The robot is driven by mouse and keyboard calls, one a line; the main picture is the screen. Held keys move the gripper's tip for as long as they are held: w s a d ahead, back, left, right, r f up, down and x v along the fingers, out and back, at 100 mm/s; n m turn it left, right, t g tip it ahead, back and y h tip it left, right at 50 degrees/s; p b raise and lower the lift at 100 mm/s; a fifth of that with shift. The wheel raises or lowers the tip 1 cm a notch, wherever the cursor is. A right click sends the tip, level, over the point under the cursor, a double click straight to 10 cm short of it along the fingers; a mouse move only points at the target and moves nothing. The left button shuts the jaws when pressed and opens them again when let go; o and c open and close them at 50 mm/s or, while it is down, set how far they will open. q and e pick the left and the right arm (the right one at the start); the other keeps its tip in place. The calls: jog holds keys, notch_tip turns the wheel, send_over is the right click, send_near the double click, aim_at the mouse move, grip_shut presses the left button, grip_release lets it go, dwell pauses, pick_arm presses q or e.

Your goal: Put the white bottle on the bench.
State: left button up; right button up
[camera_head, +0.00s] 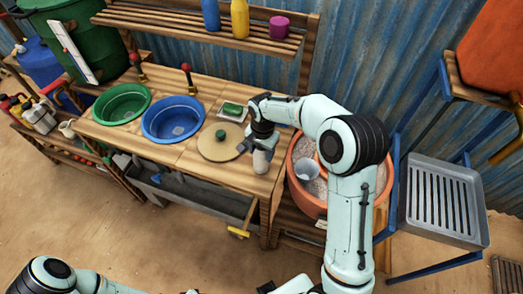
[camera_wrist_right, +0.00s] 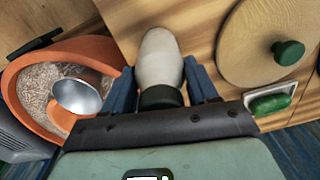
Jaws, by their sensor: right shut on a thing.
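The white bottle (camera_head: 262,161) hangs below my right gripper (camera_head: 264,144), over the right front part of the wooden bench (camera_head: 191,147). In the right wrist view the pale bottle (camera_wrist_right: 160,57) with its dark cap lies between the two blue fingers of my right gripper (camera_wrist_right: 162,88), which is shut on it. The bottle looks roughly upright. I cannot tell whether its base touches the bench top. My left gripper is out of view; only part of that arm shows at the bottom left.
On the bench are a green basin (camera_head: 121,102), a blue basin (camera_head: 173,119), a round wooden lid (camera_head: 211,151) with a green knob, and a green sponge in a dish (camera_head: 231,109). An orange tub (camera_head: 295,178) with a metal scoop stands right of the bench.

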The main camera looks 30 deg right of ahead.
jog(key=shift+f, duration=0.1)
jog(key=o, duration=1.3)
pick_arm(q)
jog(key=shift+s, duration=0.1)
pick_arm(e)
jog(key=shift+r, duration=0.3)
notch_tip(320, 180, up, 12)
jog(key=shift+s+d+f+p, duration=0.1)
jog(key=shift+f+p, duration=0.05)
jog(key=shift+p, duration=0.4)
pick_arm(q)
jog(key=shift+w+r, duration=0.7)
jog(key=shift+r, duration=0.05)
